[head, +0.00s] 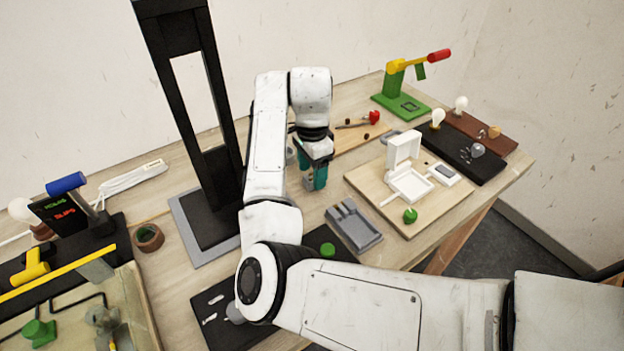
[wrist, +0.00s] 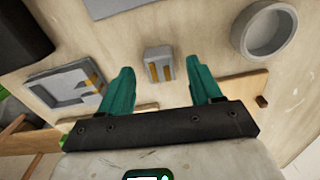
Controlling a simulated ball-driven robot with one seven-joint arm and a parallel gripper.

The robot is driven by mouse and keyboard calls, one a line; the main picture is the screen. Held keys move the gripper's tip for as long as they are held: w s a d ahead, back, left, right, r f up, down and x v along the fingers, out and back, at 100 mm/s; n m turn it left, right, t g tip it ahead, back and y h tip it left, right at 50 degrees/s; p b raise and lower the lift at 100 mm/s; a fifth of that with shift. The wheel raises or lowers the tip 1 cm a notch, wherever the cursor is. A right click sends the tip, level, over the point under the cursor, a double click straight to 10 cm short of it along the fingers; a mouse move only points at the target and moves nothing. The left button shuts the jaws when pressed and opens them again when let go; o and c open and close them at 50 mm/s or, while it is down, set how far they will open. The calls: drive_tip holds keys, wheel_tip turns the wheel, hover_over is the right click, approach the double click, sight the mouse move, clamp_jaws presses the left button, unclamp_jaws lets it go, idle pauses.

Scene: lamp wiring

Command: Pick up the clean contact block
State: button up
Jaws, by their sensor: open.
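A small grey contact block (wrist: 158,64) with two bright copper-coloured strips lies on the wooden table in the wrist view. My gripper (wrist: 160,75) is open, with its teal fingers to the left and right of the block in that view. Bare table shows between the block and each finger, and the jaws hold nothing. How high the fingertips are above the block I cannot tell. In the head view my gripper (head: 315,180) points down over the middle of the table, and I cannot make out the block there.
A grey plate with recesses (wrist: 68,86) and a copper-coloured strip lies left of the block. A round grey dish (wrist: 247,40) is at right. In the head view, a grey tray (head: 366,240), a wooden board (head: 440,208) and a black stand (head: 208,240) surround my gripper.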

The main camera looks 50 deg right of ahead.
drive_tip(key=shift+f, duration=1.05)
drive_tip(key=c, duration=1)
